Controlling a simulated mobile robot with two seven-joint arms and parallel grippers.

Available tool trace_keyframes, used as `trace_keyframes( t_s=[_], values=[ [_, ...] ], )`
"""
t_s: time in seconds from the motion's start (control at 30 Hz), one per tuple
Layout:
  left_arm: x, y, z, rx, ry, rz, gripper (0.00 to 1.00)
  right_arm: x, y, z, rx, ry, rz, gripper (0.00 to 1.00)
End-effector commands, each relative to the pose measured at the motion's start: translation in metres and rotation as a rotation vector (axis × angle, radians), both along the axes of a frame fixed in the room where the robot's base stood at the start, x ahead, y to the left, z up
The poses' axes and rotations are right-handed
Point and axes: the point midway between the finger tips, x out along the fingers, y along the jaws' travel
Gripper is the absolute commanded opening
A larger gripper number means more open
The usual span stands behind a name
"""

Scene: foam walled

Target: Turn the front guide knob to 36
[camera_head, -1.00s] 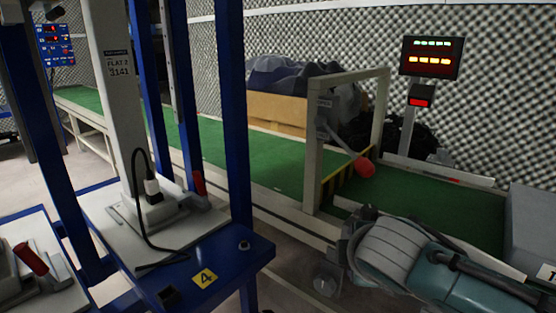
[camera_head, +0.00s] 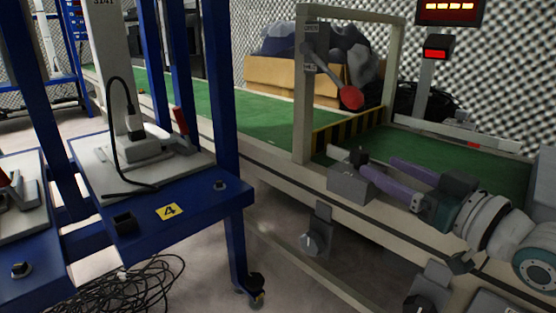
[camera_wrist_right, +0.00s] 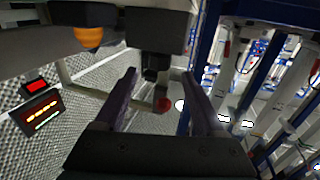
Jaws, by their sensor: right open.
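A pale grey knob (camera_head: 312,243) hangs on a bracket below the conveyor's near rail in the head view; its scale is too small to read. A second dark knob (camera_head: 418,303) shows at the bottom edge. I cannot tell which is the front guide knob. My right gripper (camera_head: 378,167) is open and empty, with two purple fingers pointing left above the near rail. Its fingertips are close to a grey box (camera_head: 350,187) with a dark top piece. In the wrist view the spread fingers (camera_wrist_right: 165,85) have a dark block between them, farther off. My left gripper is not in view.
A red ball-ended lever (camera_head: 350,97) hangs from the grey frame over the green belt (camera_head: 265,128). A blue stand (camera_head: 190,215) marked 4 is at the left, with cables on the floor below. A red display (camera_head: 447,12) stands at the back right.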

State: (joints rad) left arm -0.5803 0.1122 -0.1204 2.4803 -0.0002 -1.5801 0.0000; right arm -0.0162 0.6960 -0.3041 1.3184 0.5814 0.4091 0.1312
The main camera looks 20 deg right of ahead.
Motion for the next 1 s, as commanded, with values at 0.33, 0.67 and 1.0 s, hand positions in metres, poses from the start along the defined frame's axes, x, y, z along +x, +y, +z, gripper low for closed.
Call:
trace_keyframes(
  t_s=[0.33,0.67,1.0],
  values=[
    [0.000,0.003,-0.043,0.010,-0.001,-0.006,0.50,0.058,0.007,-0.004,-0.003,-0.001,0.000,0.72],
    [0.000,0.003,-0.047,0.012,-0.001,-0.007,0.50,0.070,0.009,-0.001,-0.003,0.002,0.000,0.72],
    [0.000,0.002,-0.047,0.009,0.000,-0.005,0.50,0.069,0.009,-0.001,-0.003,0.002,0.000,0.48]
  ],
)
